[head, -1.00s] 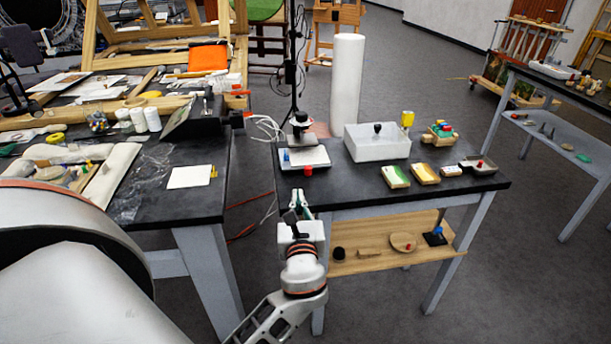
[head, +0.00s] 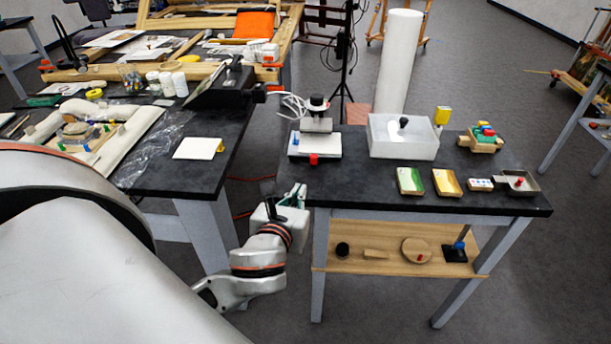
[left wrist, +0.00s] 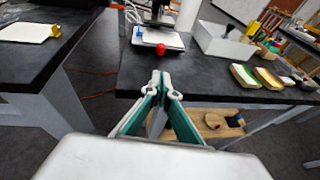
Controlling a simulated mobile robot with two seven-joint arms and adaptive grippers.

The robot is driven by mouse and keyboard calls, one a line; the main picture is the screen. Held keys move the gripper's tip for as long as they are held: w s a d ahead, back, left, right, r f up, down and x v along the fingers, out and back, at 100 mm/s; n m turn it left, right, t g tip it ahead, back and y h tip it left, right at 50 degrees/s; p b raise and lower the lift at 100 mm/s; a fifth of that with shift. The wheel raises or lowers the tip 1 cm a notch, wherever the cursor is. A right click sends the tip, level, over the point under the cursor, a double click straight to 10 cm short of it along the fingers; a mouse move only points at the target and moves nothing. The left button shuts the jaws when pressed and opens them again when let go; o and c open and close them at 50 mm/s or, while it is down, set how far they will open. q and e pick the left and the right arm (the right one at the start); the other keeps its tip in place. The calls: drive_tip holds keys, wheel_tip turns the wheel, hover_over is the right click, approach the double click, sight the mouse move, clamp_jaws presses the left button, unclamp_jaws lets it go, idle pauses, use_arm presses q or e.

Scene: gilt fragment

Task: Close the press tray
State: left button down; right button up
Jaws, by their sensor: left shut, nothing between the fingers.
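A small press (head: 316,124) with a dark top knob stands at the left end of the black table. Its white tray (head: 328,149) has a red knob (head: 313,159) at the front edge; how far the tray is out is hard to tell. The red knob (left wrist: 161,48) also shows in the left wrist view, just beyond my fingertips. My left gripper (head: 299,192) is shut and empty, at the table's front edge, apart from the tray and in front of it. It shows in the left wrist view (left wrist: 160,80) with its tips together. My right gripper is not in view.
A wooden shelf (head: 385,262) lies below the tabletop. Another black table (head: 180,178) stands left across a gap.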

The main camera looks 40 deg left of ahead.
use_arm(q)
drive_tip(key=b, duration=0.1)
approach(311, 156)
drive_tip(key=w+f, duration=0.1)
drive_tip(key=w, duration=0.1)
drive_tip(key=w+a+f, duration=0.1)
drive_tip(key=w+f, duration=0.1)
drive_tip(key=shift+w+f, duration=0.25)
drive_tip(key=shift+w, duration=0.1)
drive_tip(key=shift+w+a, duration=0.2)
drive_tip(key=shift+w, duration=0.15)
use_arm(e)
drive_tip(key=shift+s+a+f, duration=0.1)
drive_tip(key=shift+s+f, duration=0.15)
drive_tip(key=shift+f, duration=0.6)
